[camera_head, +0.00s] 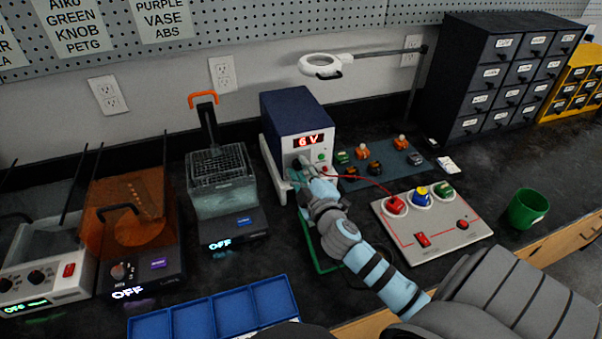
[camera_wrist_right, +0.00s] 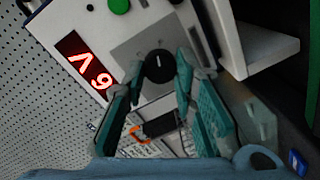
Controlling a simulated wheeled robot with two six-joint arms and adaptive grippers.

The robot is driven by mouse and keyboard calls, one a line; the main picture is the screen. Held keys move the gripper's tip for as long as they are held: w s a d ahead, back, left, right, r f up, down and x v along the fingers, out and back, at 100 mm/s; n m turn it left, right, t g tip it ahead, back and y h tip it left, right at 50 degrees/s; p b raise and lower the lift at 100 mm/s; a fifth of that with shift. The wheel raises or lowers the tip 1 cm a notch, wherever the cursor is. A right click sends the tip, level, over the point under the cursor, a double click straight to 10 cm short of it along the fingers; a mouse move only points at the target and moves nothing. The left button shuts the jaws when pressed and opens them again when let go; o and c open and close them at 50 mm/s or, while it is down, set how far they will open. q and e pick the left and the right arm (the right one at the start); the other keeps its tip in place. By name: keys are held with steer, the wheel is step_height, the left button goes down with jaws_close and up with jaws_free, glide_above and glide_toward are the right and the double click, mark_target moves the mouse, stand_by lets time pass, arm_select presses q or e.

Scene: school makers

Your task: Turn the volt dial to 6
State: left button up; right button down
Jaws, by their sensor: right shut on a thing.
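The power supply (camera_head: 296,112) is a dark blue box with a white front, standing against the wall in the head view. The black volt dial (camera_wrist_right: 159,66) has a white pointer mark. My right gripper (camera_head: 304,168) is at the front of the supply, and in the wrist view its teal fingers (camera_wrist_right: 160,75) are closed around the dial, one on each side. My left gripper is not in view.
A red lead (camera_head: 365,184) runs from the supply to a white board (camera_head: 432,226) at the right. A blue mat (camera_head: 385,161) with several small parts lies beside the supply. A blue tray (camera_head: 215,312) is in front, and a green cup (camera_head: 528,208) stands far right.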

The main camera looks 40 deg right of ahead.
steer(key=shift+f+m+b, duration=0.15)
steer(key=shift+m+b, duration=0.2)
steer(key=shift+m, duration=0.65)
steer(key=c, duration=1.3)
jaws_free()
steer(key=shift+s, duration=0.1)
steer(key=v, duration=1.2)
steer(key=shift+d, duration=0.1)
